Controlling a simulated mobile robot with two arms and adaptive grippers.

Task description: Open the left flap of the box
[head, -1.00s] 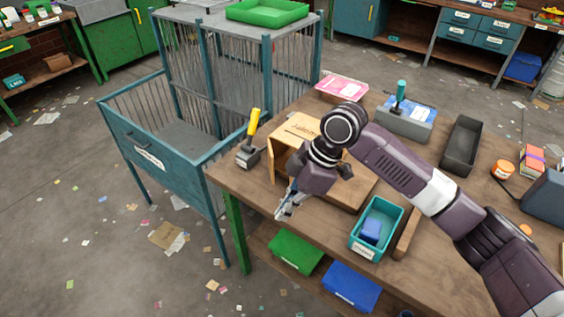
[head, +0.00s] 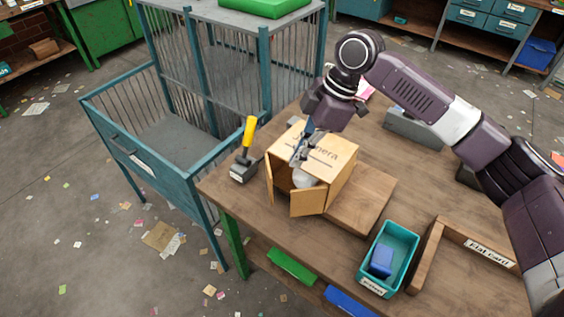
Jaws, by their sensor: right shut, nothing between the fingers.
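The cardboard box (head: 335,157) stands on the wooden table with its opening facing the front left. Its left flap (head: 270,182) shows nearly edge-on and stands out from the opening. The right flap (head: 308,202) also stands out. A dark gap lies between them, and a whitish rounded item (head: 304,178) shows inside. My right gripper (head: 296,160) is shut and empty, pointing down over the box's front top edge; whether it touches the box cannot be told. My left gripper is not in view.
A yellow-handled tool in a grey holder (head: 242,172) stands left of the box. A wooden board (head: 362,205) lies to its right. A teal bin (head: 405,245) holds a blue item. A blue barred cage (head: 185,172) stands beyond the table's left edge.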

